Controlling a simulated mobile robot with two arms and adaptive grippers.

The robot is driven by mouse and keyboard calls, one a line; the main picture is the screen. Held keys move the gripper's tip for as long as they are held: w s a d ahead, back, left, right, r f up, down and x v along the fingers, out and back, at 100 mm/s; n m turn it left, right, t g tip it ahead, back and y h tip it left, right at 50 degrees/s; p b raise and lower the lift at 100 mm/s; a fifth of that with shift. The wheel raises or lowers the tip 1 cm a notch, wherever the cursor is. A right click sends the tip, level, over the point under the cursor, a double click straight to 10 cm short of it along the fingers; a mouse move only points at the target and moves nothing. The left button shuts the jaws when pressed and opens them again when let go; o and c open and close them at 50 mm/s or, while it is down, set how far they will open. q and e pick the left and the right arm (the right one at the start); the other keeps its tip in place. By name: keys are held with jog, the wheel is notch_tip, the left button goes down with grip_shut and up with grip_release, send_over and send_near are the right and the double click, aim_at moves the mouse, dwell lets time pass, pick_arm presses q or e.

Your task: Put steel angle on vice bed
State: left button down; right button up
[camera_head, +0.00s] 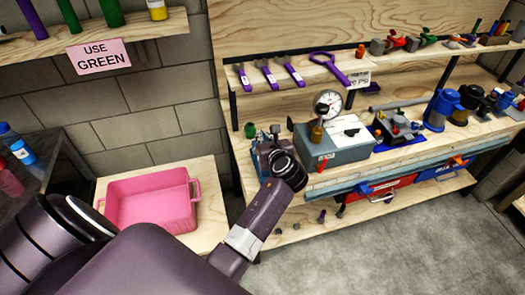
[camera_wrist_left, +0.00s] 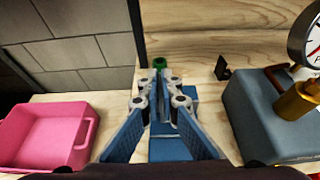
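My left gripper (camera_head: 264,146) is over the left end of the workbench, at a blue vice (camera_wrist_left: 170,150). In the left wrist view its two blue fingers (camera_wrist_left: 160,92) point away from me and come close together at the tips, over the vice. A narrow greyish-blue shape shows between them; I cannot tell whether it is the steel angle or part of the vice. The vice bed is mostly hidden behind the fingers. I cannot make out the steel angle for certain in either view. My right gripper is not in view.
A small green item (camera_wrist_left: 160,62) is behind the vice. A pink bin (camera_head: 150,202) stands on a lower wooden surface at left.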

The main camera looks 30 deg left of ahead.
pick_arm(q)
notch_tip(320, 180, down, 7)
jog(key=shift+r, duration=0.1)
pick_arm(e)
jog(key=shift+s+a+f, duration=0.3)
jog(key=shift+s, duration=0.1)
pick_arm(q)
jog(key=c, duration=2.2)
grip_release()
jog(key=shift+o, duration=0.2)
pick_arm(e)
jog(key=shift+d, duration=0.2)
